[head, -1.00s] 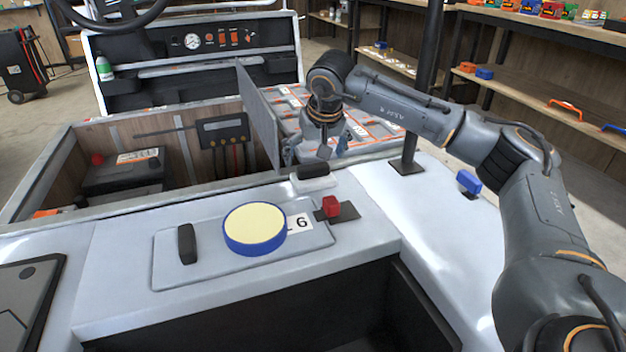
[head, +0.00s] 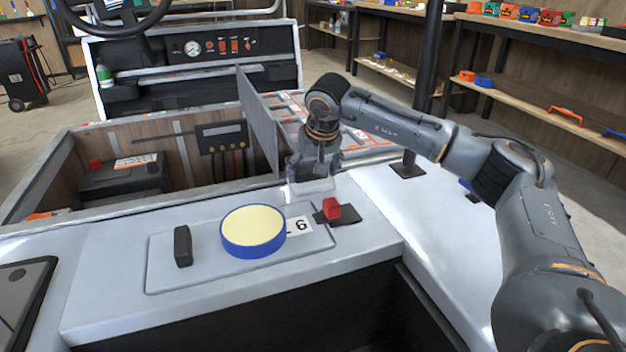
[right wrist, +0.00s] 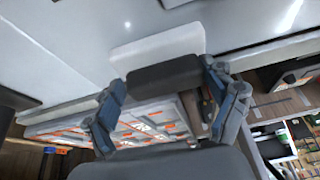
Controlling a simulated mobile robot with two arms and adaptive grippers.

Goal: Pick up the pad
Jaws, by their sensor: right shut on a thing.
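The pad looks like a pale block (head: 313,187) with a dark grip bar on top. It is at the far edge of the white cart top, beyond the red-knobbed part. My right gripper (head: 313,165) is directly over it and hides the grip bar in the head view. In the right wrist view the dark grip bar (right wrist: 165,75) lies between the fingers of my right gripper (right wrist: 163,82), which is shut on it. The pale block (right wrist: 158,47) shows just behind the bar. I cannot tell whether it touches the surface. My left gripper is not in view.
A round yellow-topped, blue-rimmed tin (head: 253,230) sits on a raised panel (head: 180,275) with a black handle (head: 182,246). A red knob (head: 331,209) stands right of it. An upright grey panel (head: 258,118) and an open battery bay lie beyond. A black post (head: 429,75) stands right.

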